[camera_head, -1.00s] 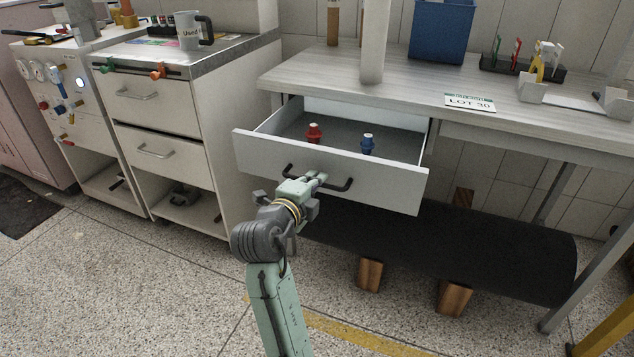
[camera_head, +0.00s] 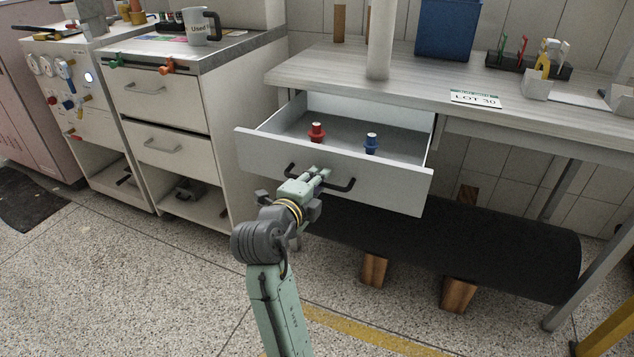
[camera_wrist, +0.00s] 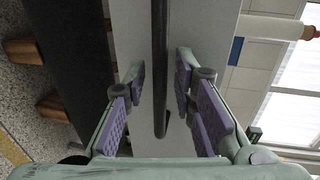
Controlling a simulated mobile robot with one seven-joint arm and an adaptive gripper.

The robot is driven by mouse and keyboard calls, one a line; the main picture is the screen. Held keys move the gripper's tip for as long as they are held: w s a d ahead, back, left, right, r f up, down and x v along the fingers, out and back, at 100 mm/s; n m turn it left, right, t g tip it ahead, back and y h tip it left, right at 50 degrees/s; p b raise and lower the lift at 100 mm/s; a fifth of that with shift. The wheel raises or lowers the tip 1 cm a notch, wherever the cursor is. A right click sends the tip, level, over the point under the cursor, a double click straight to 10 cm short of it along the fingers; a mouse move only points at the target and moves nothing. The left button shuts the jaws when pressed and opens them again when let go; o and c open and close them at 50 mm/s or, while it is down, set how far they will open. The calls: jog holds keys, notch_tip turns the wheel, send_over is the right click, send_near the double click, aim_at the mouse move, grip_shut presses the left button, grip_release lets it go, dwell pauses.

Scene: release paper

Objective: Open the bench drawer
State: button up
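The bench drawer (camera_head: 390,186) is pulled well out from under the grey bench top (camera_head: 340,76). It holds a red part (camera_head: 316,132) and a blue part (camera_head: 371,144), both upright. Its dark bar handle (camera_head: 342,187) is on the white front. My gripper (camera_head: 319,178) is at the handle's middle. In the wrist view, the handle (camera_wrist: 160,40) runs between the two purple-padded fingers of my gripper (camera_wrist: 160,85). The fingers are apart, with gaps visible on both sides of the bar.
A black cylinder (camera_head: 430,240) lies on wooden blocks under the bench. A white cabinet with drawers (camera_head: 157,108) stands to the left, a mug (camera_head: 196,28) on top. A bench leg (camera_head: 572,240) stands at right. Floor in front is clear.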

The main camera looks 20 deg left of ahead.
jog(key=shift+o, duration=0.2)
jog(key=shift+s, duration=0.1)
jog(key=v, duration=1.2)
